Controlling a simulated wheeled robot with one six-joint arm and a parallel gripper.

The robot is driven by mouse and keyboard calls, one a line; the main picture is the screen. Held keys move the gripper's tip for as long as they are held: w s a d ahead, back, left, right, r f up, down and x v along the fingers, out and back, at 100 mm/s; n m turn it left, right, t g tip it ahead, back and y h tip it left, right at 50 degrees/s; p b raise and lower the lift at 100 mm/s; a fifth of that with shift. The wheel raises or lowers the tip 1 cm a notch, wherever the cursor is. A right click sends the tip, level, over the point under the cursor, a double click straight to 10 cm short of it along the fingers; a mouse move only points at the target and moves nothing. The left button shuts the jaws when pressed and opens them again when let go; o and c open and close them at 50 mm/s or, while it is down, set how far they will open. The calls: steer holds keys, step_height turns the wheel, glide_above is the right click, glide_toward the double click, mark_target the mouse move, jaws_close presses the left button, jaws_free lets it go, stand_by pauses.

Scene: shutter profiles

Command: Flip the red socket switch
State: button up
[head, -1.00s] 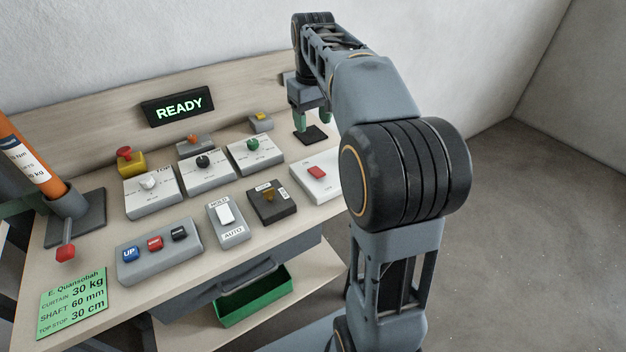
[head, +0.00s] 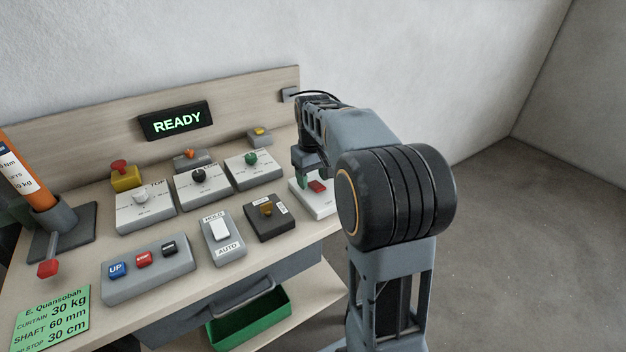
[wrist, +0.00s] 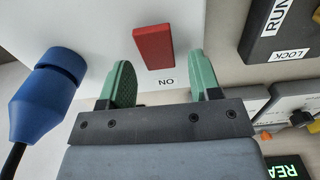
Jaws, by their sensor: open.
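The red socket switch (head: 317,187) is a small red rocker on a white socket box (head: 322,205) at the right end of the bench. In the wrist view the red rocker (wrist: 153,47) lies just beyond the fingertips, roughly midway between them, with "ON" printed beside it. My gripper (wrist: 160,75) is open, with two green fingers apart and nothing between them. In the head view my gripper (head: 307,183) is over the white box, close to the rocker. Whether a finger touches the box cannot be told.
A blue plug (wrist: 45,95) with a black cable sits in the white box beside the fingers. A dark key switch box (head: 270,218) stands left of the socket. Several dial boxes and a READY display (head: 177,121) stand further left and back.

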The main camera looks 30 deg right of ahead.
steer(key=shift+f, duration=0.3)
